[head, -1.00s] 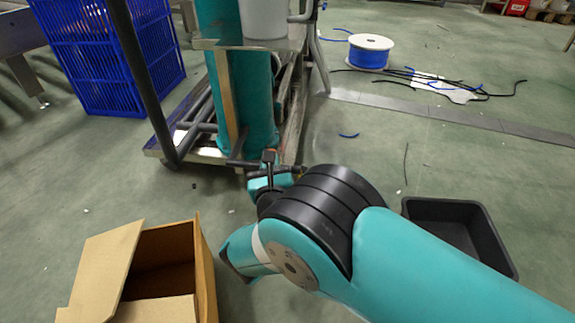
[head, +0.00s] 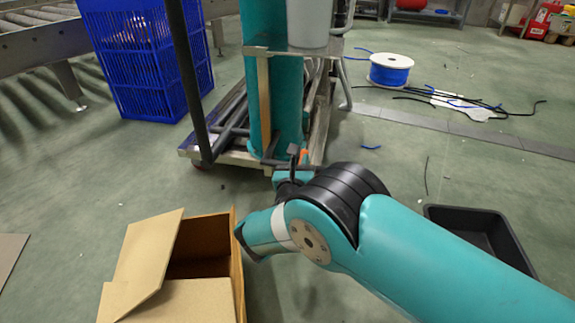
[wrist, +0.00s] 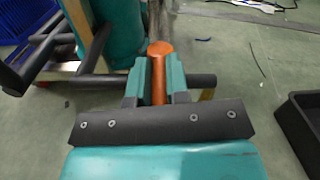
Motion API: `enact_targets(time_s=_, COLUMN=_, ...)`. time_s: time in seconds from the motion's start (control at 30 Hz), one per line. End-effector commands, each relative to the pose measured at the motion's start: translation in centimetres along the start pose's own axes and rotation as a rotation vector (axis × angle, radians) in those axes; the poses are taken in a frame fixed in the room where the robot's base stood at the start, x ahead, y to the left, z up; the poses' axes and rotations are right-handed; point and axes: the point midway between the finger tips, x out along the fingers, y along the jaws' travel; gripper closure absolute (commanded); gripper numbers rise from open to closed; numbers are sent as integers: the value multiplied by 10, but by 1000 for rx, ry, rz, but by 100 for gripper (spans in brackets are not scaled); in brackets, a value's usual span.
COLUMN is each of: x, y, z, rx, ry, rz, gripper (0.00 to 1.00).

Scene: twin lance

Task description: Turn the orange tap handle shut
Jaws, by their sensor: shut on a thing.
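The orange tap handle (wrist: 159,66) stands between the two teal fingers of my gripper (wrist: 158,80) in the wrist view. The fingers are shut on it, one on each side. Its rounded top end shows above the fingers, and its lower part runs down between them. In the head view, a small orange patch (head: 304,156) shows beside the far end of my arm, low by the teal column. My arm hides most of the gripper there, and the tap's body cannot be made out.
A cart (head: 228,150) with a teal column (head: 276,100) and dark bars stands at the gripper. An open cardboard box (head: 238,262) is at front left, a black tray (head: 480,232) at right.

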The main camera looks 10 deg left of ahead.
Motion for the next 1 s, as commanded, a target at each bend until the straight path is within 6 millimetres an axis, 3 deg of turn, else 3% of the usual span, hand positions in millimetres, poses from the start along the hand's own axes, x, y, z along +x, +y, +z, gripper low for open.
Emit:
enact_targets(time_s=0.23, x=0, y=1, z=0, rx=5, ry=0, rz=5, gripper=100)
enact_targets(time_s=0.27, x=0, y=1, z=0, rx=4, ry=-1, rz=5, gripper=78)
enact_targets(time_s=0.33, x=0, y=1, z=0, rx=3, ry=-1, rz=4, gripper=62)
enact_targets(time_s=0.37, x=0, y=1, z=0, rx=3, ry=-1, rz=4, gripper=59)
enact_targets(time_s=0.73, x=-9, y=2, z=2, rx=-2, ry=1, rz=5, gripper=59)
enact_targets(time_s=0.87, x=-31, y=2, z=5, rx=-5, ry=0, rz=8, gripper=59)
enact_targets(time_s=1.0, x=-66, y=2, z=7, rx=-6, ry=-1, rz=10, gripper=59)
